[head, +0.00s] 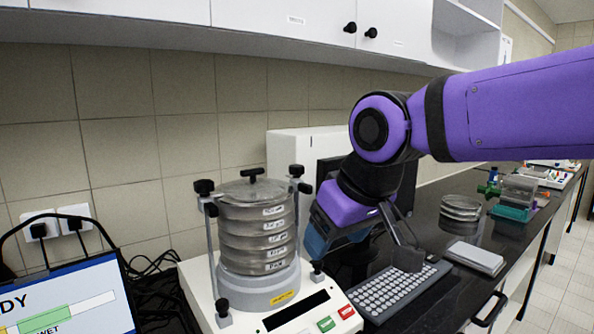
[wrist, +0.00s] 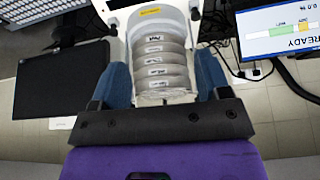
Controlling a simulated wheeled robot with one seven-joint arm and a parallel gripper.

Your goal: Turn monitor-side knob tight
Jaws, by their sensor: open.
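The sieve shaker has a stack of labelled metal sieves (head: 258,240) under a lid, between two upright rods. A black knob (head: 204,187) tops the left rod, on the side of the lit display screen (head: 68,302). Another black knob (head: 296,171) tops the right rod, on the side of a dark monitor (head: 408,187) partly behind my arm. My gripper (head: 325,243) is open and empty, just right of the stack, with blue fingers pointing down-left. In the wrist view the sieve stack (wrist: 163,65) shows between the two fingers, apart from them. Neither top knob is clearly visible there.
A grey keyboard (head: 398,289) lies right of the shaker base (head: 210,320). Beyond it are glass dishes (head: 460,208) and a flat grey device (head: 474,257). White cabinets (head: 270,12) hang above, with free space over the stack.

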